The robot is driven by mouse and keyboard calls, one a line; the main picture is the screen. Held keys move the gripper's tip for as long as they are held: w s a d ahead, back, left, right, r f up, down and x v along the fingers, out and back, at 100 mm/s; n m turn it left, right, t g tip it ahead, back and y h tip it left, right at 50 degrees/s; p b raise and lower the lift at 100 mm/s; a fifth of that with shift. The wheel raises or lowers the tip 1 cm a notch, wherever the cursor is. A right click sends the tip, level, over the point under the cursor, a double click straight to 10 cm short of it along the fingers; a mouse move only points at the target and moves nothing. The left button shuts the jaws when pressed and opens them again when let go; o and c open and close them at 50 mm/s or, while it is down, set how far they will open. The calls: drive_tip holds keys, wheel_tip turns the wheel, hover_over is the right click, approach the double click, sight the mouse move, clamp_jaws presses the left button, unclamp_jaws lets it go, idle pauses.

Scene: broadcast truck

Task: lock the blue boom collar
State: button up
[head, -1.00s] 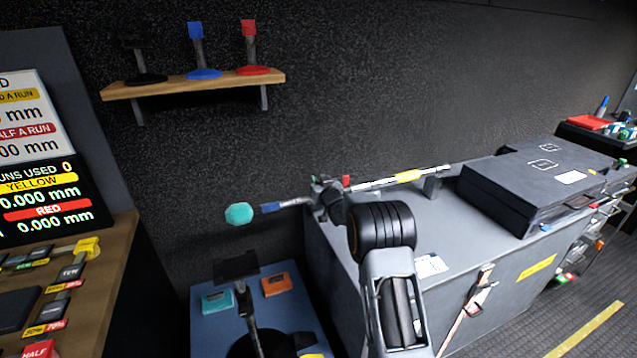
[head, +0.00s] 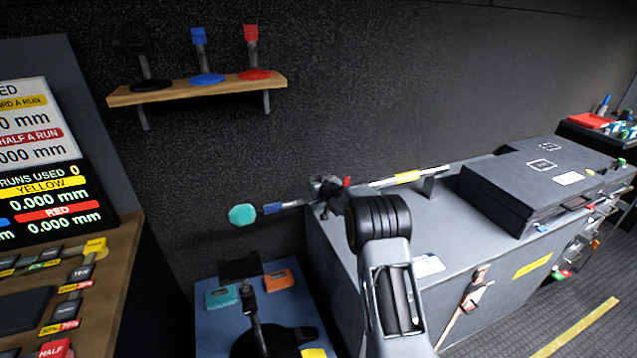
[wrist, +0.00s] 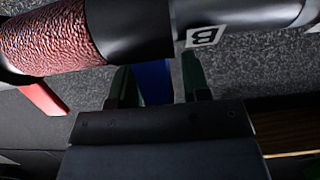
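In the wrist view, a dark collar (wrist: 205,14) on the pole bears a "B" label (wrist: 205,37). A blue tab (wrist: 152,80) hangs below it, between the dark green fingers of my gripper (wrist: 160,90). A narrow gap shows right of the tab; contact on the left is unclear. In the head view my gripper (head: 326,190) is small and partly hidden at the pole.
A red tab (wrist: 42,97) and a brown-red textured grip (wrist: 50,38) are left in the wrist view. A black case (head: 530,185) lies on the cabinet (head: 440,290). A wall shelf (head: 200,92) holds small stands. A blue-topped stand (head: 225,315) is at lower left.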

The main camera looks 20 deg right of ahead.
drive_tip(key=shift+o, duration=0.6)
drive_tip(key=shift+s, duration=0.1)
drive_tip(key=b+v, duration=0.2)
drive_tip(key=v, duration=1.1)
drive_tip(key=shift+s, duration=0.3)
drive_tip(key=shift+r, duration=0.15)
